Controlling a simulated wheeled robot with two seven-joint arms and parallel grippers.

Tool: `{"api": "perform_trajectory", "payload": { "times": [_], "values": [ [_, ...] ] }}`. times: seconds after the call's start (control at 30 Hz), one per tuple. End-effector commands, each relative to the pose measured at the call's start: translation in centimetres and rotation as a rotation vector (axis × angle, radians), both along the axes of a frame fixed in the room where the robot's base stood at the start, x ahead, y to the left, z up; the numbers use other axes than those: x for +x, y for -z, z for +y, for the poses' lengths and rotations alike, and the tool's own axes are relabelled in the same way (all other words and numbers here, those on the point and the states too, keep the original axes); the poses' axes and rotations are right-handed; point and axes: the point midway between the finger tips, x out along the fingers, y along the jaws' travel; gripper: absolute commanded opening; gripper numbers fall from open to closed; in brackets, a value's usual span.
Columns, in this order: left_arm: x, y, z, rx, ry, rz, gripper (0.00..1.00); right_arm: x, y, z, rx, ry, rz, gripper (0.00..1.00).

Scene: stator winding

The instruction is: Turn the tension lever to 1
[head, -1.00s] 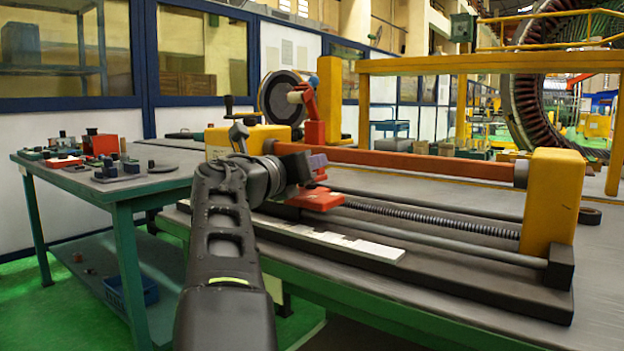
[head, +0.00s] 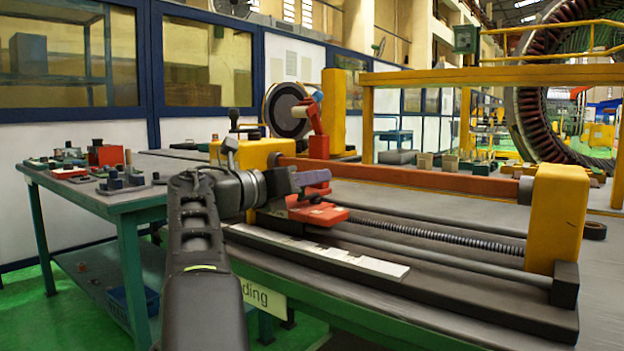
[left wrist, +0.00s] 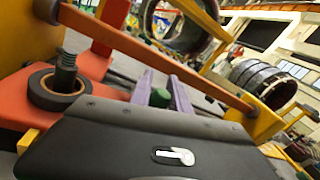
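My left gripper (head: 312,180) is above the orange carriage (head: 322,212) of the winding bench. In the left wrist view its two purple fingers (left wrist: 161,92) stand apart. A dark green knob (left wrist: 160,98) shows between them; I cannot tell whether they touch it or whether it belongs to the tension lever. The orange carriage (left wrist: 90,66) carries a dark ring (left wrist: 42,97) around a threaded post (left wrist: 66,72). No number marks can be read, and the lever's setting cannot be told. My right gripper is not in view.
A long orange bar (head: 400,178) spans the yellow end blocks (head: 556,218) behind the gripper. A threaded rod (head: 440,229) runs along the bench. A spool (head: 287,110) and red arm (head: 317,125) stand behind. A green side table (head: 128,206) with small parts is at left.

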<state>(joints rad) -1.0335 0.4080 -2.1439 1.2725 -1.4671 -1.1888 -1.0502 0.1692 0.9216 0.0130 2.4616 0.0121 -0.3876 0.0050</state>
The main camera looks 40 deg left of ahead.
Motion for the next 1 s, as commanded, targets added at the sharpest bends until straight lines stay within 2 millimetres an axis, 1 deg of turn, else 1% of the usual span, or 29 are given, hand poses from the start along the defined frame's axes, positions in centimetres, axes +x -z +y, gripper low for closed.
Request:
{"api": "perform_trajectory", "payload": {
  "times": [0.03, 0.2, 0.27, 0.5, 0.63, 0.77, 1.0],
  "values": [
    [0.0, -0.1, 0.1, 0.0, -0.003, -0.002, 0.26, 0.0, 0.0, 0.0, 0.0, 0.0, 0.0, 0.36],
    [0.0, -0.1, 0.0, 0.0, -0.002, 0.0, 0.4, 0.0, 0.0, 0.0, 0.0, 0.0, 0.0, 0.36],
    [0.0, 0.0, 0.0, 0.0, -0.001, -0.001, 0.43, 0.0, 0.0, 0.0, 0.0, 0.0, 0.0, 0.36],
    [0.0, 0.0, 0.0, 0.0, -0.001, 0.0, 0.43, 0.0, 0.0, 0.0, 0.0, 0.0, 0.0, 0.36],
    [-0.5, 0.1, 0.1, -0.001, -0.001, 0.001, 0.43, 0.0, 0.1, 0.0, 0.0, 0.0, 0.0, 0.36],
    [-1.8, 0.1, 0.3, 0.0, -0.003, 0.002, 0.43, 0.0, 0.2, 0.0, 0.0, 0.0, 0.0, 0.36],
    [-5.8, -0.1, 0.9, -0.001, -0.001, 0.0, 0.43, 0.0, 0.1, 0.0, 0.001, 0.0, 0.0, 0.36]
  ]
}}
